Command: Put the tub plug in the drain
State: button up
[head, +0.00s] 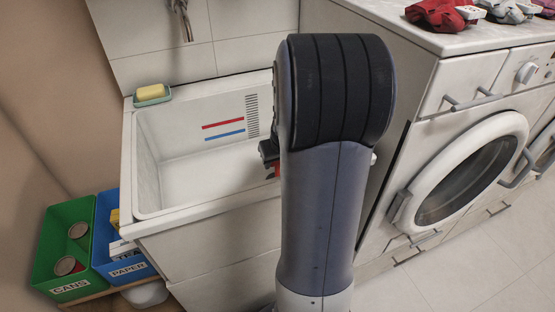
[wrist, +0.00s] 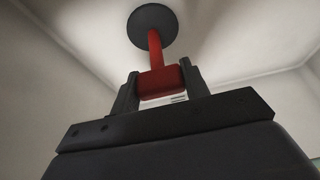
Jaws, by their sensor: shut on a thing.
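The tub plug (wrist: 155,50) has a red block grip, a thin red stem and a round black disc at its far end. My gripper (wrist: 158,82) is shut on the red grip, one dark finger on each side. In the head view, a dark part of my gripper (head: 268,152) shows beside my arm over the right side of the white tub (head: 150,222). My arm hides most of the gripper and the plug there. No drain opening shows in either view. I cannot tell whether the disc touches the tub floor.
A soap dish with yellow soap (head: 152,94) sits on the tub's back left corner. A green cans bin (head: 62,243) and a blue paper bin (head: 122,268) stand left of the tub. A washing machine (head: 460,172) stands right, with clothes (head: 440,14) on the counter above.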

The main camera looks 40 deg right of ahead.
jog(key=shift+f+b, duration=0.45)
jog(key=shift+f, duration=0.05)
jog(key=o, duration=1.4)
notch_tip(320, 180, up, 10)
jog(key=shift+p, duration=1.05)
notch_tip(320, 180, down, 10)
jog(key=shift+r+b, duration=0.1)
jog(key=shift+b, duration=1)
jog(key=shift+r+p, duration=0.4)
jog(key=shift+p, duration=0.1)
jog(key=shift+f, duration=0.15)
